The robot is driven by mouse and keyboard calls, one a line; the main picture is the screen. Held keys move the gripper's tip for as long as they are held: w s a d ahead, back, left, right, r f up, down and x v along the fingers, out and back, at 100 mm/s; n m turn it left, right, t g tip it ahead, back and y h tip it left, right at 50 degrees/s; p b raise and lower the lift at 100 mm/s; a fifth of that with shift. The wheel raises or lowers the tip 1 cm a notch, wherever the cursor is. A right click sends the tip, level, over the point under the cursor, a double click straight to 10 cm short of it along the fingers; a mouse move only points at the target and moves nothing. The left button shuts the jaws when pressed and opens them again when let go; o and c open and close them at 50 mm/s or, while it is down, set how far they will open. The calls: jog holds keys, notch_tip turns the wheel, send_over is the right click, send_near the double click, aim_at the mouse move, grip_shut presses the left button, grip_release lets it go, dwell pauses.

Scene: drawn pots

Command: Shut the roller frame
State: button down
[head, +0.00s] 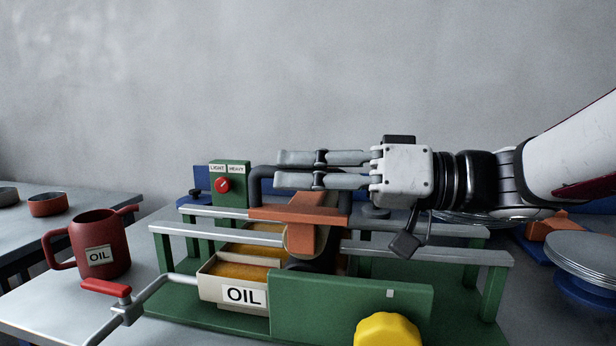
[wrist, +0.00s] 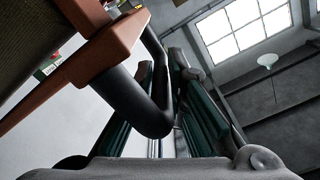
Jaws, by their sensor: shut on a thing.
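The roller frame (head: 312,213) is an orange-brown piece with a black bar handle (head: 262,182). It sits across the grey rails of a green machine (head: 340,308), above an OIL trough (head: 233,293). My gripper (head: 278,169) comes in from the right with its fingers level, shut on the handle. The fingers hide part of the handle in the head view. In the wrist view, the black handle (wrist: 140,105) runs between the fingers, with the orange frame (wrist: 108,48) at the upper left. I cannot tell how far the frame is from shut.
A red OIL jug (head: 98,245) stands left of the machine. A red-gripped crank (head: 107,287) juts out at front left and a yellow knob (head: 387,330) at the front. A LIGHT/HEAVY dial box (head: 231,182) stands behind. Stacked plates (head: 583,252) are at right.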

jog(key=shift+s+f, duration=0.1)
jog(key=shift+f, duration=0.2)
jog(key=c, duration=1.6)
grip_release()
jog(key=shift+r, duration=0.1)
jog(key=shift+d, duration=0.3)
jog(key=s+d, duration=0.2)
jog(key=d, duration=0.9)
jog(key=shift+s, duration=0.15)
jog(key=shift+d, duration=0.1)
